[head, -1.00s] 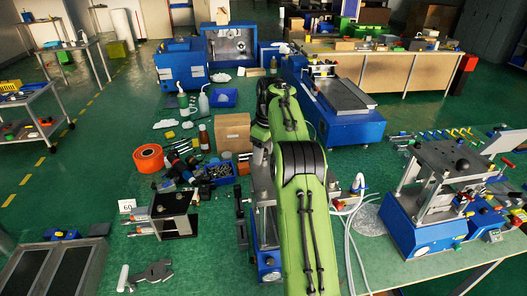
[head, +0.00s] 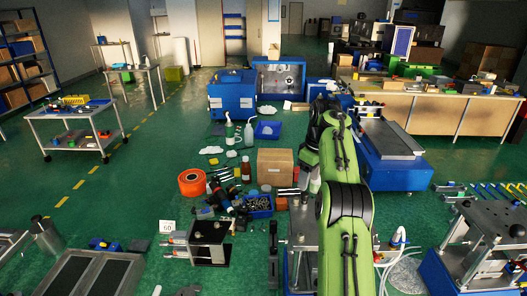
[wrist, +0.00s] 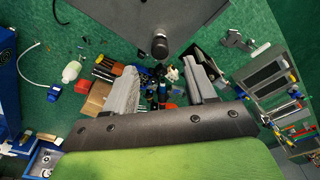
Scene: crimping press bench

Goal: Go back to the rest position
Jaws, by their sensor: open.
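My gripper (wrist: 161,72) shows in the wrist view with its two grey fingers spread apart and nothing between them. In the head view my green arm hides most of a press in the lower middle, and my fingers cannot be made out there. In the wrist view a grey plate with a black knob (wrist: 160,46), apparently the press top, lies just beyond the fingertips. I cannot tell how close it is.
Another press (head: 484,240) stands at right. A trolley (head: 75,129) is at far left, with open green floor near it.

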